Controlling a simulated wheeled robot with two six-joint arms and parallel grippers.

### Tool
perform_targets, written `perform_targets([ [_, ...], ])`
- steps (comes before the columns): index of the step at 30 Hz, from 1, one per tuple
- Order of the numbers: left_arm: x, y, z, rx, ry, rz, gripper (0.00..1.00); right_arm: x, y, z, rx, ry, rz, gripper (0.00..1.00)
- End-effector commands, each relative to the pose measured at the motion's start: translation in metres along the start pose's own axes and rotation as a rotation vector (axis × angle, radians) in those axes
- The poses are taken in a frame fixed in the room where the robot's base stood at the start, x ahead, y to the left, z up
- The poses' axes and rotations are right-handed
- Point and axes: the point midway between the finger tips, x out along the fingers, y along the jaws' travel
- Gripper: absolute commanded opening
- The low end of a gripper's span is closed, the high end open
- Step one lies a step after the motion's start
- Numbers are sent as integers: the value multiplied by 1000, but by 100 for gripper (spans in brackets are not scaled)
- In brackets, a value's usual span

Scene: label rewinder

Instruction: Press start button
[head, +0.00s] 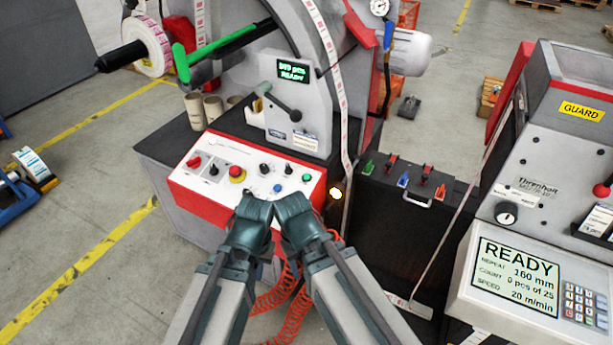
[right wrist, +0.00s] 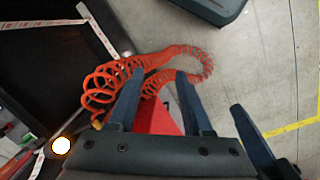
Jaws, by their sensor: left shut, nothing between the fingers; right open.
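The white control panel (head: 220,152) with a red front shows in the head view. A green button (head: 307,177) sits near its right end, with no readable label. A blue button (head: 277,187) is left of it, and a red knob on a yellow ring (head: 237,173) is farther left. My left gripper (head: 247,197) is shut and empty at the panel's front edge, below the red knob. My right gripper (head: 290,199) is beside it, below the blue and green buttons. In the right wrist view its two fingers (right wrist: 160,74) stand apart with nothing held between them.
Orange coiled hose (head: 282,305) hangs below my grippers and shows behind the fingers in the right wrist view (right wrist: 100,88). A black cabinet (head: 385,225) stands right of the panel.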

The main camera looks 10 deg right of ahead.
Motion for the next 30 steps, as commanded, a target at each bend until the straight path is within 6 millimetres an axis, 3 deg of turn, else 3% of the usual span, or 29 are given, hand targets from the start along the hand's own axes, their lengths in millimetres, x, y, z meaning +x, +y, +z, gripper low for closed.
perform_targets([
  [1,0,0,0,0,0,0,0,0,0,0,0,0,0,43],
  [8,0,0,0,0,0,0,0,0,0,0,0,0,0,1],
  [30,0,0,0,0,0,0,0,0,0,0,0,0,0,0],
])
